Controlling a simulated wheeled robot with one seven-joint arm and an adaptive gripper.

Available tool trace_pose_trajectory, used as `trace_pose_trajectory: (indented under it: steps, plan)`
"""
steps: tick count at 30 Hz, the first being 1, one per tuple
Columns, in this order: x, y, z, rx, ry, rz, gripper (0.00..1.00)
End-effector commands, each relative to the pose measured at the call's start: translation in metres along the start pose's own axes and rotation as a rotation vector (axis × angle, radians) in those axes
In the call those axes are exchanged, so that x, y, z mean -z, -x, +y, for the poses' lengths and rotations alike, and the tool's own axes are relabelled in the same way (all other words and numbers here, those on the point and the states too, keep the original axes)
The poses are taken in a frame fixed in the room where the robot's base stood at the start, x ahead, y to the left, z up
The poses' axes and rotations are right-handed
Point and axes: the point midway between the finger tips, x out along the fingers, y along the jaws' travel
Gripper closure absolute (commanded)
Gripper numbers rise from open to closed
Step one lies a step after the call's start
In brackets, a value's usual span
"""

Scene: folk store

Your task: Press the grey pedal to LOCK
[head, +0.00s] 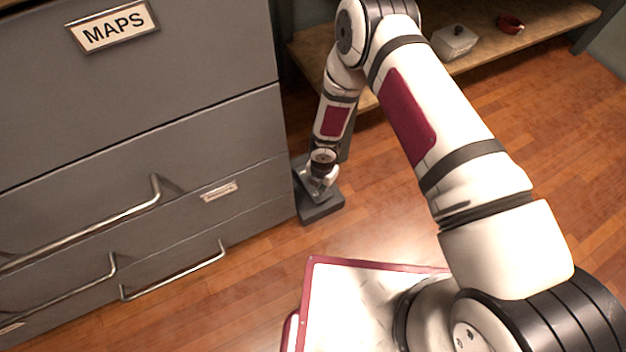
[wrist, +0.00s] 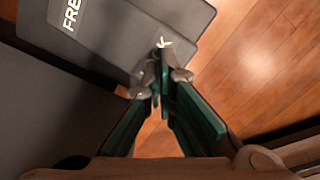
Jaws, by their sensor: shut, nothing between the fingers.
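The grey pedal (head: 322,208) sits low on the floor against the right end of the grey cabinet.
The grey drawer cabinet (head: 140,120), with a "MAPS" label and protruding bar handles, stands close on the left. A wooden shelf (head: 540,35) with a small box (head: 455,42) and a red item (head: 510,24) is behind. Wooden floor (head: 250,270) is clear in front.

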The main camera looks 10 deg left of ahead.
Motion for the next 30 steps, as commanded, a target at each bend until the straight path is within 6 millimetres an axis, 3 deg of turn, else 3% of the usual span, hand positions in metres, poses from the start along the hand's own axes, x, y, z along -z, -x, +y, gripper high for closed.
trace_pose_trajectory:
  steps: [30]
  plan:
    - [0.000, -0.031, 0.000, 0.000, 0.000, 0.000, 1.00]
